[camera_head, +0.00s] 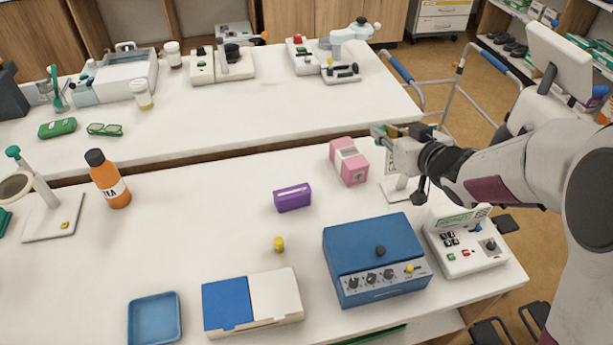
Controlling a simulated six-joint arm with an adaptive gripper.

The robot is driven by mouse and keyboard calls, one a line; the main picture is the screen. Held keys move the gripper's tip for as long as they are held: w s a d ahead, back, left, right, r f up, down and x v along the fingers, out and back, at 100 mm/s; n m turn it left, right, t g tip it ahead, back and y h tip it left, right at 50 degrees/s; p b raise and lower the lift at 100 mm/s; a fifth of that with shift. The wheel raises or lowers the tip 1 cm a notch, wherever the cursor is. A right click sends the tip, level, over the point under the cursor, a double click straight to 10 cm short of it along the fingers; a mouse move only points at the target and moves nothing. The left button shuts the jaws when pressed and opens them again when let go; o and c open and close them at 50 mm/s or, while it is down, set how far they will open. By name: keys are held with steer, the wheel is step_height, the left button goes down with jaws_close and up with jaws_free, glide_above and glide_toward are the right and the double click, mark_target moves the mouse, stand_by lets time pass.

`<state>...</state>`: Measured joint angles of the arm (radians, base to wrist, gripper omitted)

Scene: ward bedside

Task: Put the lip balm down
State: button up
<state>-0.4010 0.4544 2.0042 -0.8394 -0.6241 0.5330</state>
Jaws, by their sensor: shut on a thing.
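My gripper (385,137) is at the right of the near table, raised above it, beyond the pink box. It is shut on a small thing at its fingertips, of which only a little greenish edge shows. I take this to be the lip balm, but it is too small and too covered by the fingers to make out its shape.
Below the gripper are a pink box (349,162) and a white stand (398,190). A purple case (292,198), a small yellow cylinder (279,245), a blue machine (372,250), a two-tone box (275,297) and an empty blue tray (154,338) stand nearby. The table's middle left is clear.

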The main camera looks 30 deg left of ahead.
steer(key=s+a+f+n+g+y, duration=0.1)
steer(key=a+f, duration=0.3)
steer(key=a, duration=0.5)
steer(key=s+a+f+n+g, duration=0.1)
steer(key=a+f, duration=0.3)
steer(key=a, duration=0.5)
steer(key=shift+s+f+n+g+y, duration=0.15)
steer(key=shift+f+n+g+y, duration=0.2)
steer(key=shift+n+g, duration=0.4)
steer(key=shift+f, duration=3.05)
steer(key=shift+f, duration=1.85)
steer(key=shift+f, duration=0.2)
steer(key=o, duration=0.5)
steer(key=shift+c, duration=0.2)
steer(key=shift+r, duration=0.1)
